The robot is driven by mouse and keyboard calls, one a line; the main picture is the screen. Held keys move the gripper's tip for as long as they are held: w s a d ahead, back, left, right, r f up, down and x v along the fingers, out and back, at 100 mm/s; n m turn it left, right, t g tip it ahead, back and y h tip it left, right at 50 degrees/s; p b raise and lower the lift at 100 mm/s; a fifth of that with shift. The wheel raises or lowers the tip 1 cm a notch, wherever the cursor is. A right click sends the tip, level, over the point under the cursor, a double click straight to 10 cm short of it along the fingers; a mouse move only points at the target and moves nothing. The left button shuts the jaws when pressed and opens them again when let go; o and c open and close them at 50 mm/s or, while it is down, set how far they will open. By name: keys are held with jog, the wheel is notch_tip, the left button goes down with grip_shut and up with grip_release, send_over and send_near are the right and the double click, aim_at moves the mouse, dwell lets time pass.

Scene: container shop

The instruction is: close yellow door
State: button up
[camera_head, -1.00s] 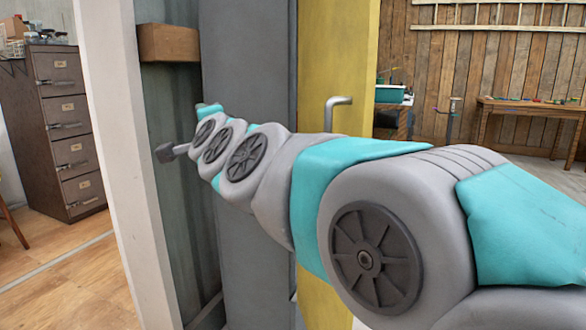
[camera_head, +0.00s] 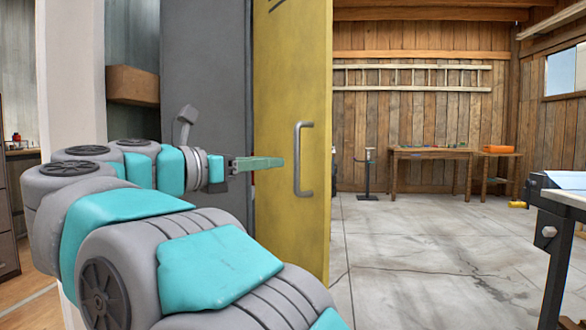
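The yellow door (camera_head: 285,220) stands open in the middle of the head view, its face turned toward me at a slant. A grey upright bar handle (camera_head: 300,160) is fixed near its right edge. A dark grey panel (camera_head: 205,85) adjoins it on the left. My gripper (camera_head: 268,162) reaches in from the left, pointing right, with its green fingers in front of the door's face and left of the handle. The fingers appear apart from the handle. I see them nearly edge-on, so their opening is unclear.
A pale post (camera_head: 70,85) stands at the left. A wooden table (camera_head: 430,154) stands at the back wall, and a workbench (camera_head: 560,200) is at the right edge.

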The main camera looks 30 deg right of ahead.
aim_at(296, 187)
jog(key=shift+x, duration=3.85)
jog(key=shift+s, duration=0.1)
grip_shut()
